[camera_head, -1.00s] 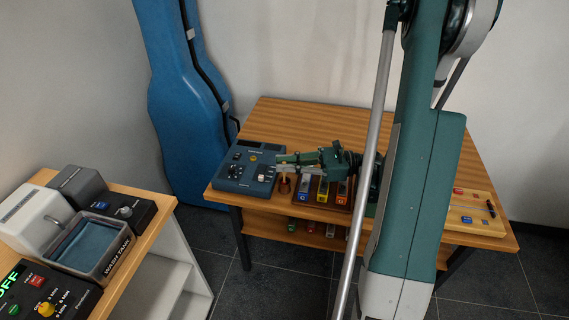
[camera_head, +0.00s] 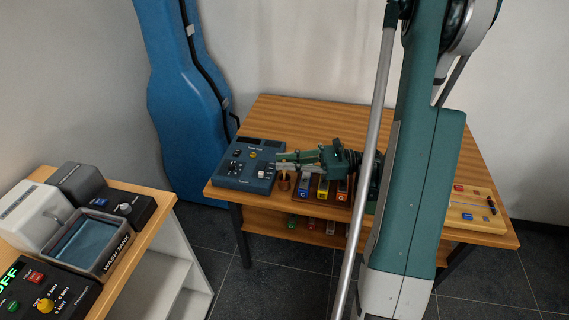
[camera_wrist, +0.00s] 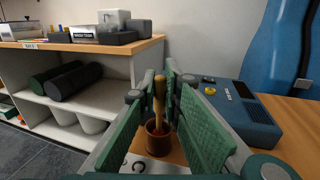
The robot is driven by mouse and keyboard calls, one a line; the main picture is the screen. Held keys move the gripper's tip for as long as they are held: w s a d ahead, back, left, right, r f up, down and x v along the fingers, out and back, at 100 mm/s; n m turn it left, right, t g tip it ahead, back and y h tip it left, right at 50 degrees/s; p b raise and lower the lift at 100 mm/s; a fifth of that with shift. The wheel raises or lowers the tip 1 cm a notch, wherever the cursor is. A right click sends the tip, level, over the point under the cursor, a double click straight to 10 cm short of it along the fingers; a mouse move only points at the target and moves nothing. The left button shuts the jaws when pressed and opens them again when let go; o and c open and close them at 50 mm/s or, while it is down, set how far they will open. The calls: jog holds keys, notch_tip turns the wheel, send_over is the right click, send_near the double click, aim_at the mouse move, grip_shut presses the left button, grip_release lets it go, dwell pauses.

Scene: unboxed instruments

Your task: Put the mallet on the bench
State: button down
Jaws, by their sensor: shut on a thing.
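The mallet (camera_wrist: 159,98) shows in the wrist view as an upright, light wooden stick standing in a small brown-red cup (camera_wrist: 157,140). My gripper (camera_wrist: 166,92) has its green pads on either side of the stick and is shut on it. The mallet's lower end is hidden in the cup. In the head view my gripper (camera_head: 279,160) reaches left over the bench (camera_head: 300,120), just above the cup (camera_head: 284,184); the mallet is too small to make out there.
A blue control box (camera_head: 246,165) stands left of the cup, close to my gripper. Coloured bars (camera_head: 323,189) lie to its right. A yellow panel (camera_head: 474,211) is at the bench's right end. The bench's back is clear. A blue instrument case (camera_head: 187,100) leans behind; a side counter (camera_head: 150,200) stands left.

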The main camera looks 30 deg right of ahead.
jog(key=c, duration=2.4)
grip_release()
jog(key=shift+d, duration=0.15)
jog(key=shift+v, duration=3.6)
